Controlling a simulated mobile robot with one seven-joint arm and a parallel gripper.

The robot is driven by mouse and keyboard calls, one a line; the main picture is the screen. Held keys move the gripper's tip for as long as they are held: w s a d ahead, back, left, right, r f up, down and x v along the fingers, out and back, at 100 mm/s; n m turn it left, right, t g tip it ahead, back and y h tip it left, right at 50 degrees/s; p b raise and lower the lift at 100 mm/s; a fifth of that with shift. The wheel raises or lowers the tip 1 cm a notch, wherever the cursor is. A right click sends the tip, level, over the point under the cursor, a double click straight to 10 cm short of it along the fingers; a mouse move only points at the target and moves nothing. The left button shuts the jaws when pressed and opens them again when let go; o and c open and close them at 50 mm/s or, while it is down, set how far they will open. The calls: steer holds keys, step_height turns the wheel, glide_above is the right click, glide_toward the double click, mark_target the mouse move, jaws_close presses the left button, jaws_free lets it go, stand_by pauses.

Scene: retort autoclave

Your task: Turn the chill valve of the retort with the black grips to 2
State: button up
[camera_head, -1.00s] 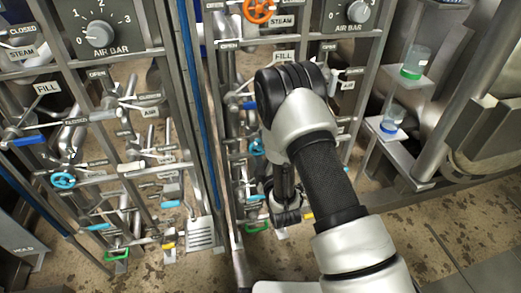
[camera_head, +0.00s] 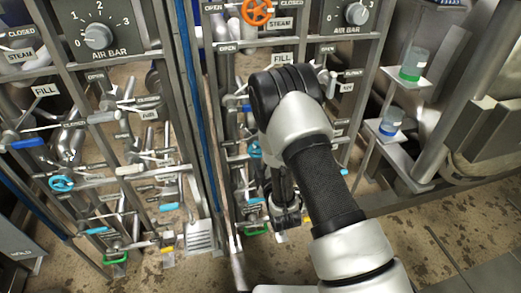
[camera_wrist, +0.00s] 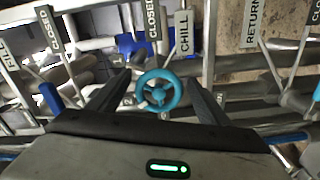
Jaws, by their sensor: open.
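In the wrist view, a cyan handwheel (camera_wrist: 158,91) with spokes sits between the fingers of my gripper (camera_wrist: 159,77). The fingers are open, one on each side of the wheel; whether they touch it cannot be told. A "CHILL" label (camera_wrist: 184,33) stands just beyond the wheel, turned sideways. In the head view, a cyan wheel (camera_head: 254,149) on the right-hand panel is partly hidden by my arm. My gripper (camera_head: 286,217) hangs low in front of this panel, its fingers hard to make out. The black grips and the wheel's number scale are not clearly readable.
The left panel carries another cyan wheel (camera_head: 61,184), a blue lever (camera_head: 28,143) and an air bar dial (camera_head: 98,36). An orange steam wheel (camera_head: 257,11) is above my arm. Pipes and labels crowd the gripper. Jars stand on shelves (camera_head: 397,131) at right.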

steer(key=v, duration=1.7)
steer(key=shift+s, duration=0.25)
steer(key=shift+r, duration=0.1)
steer(key=shift+c, duration=0.2)
stand_by(3.2)
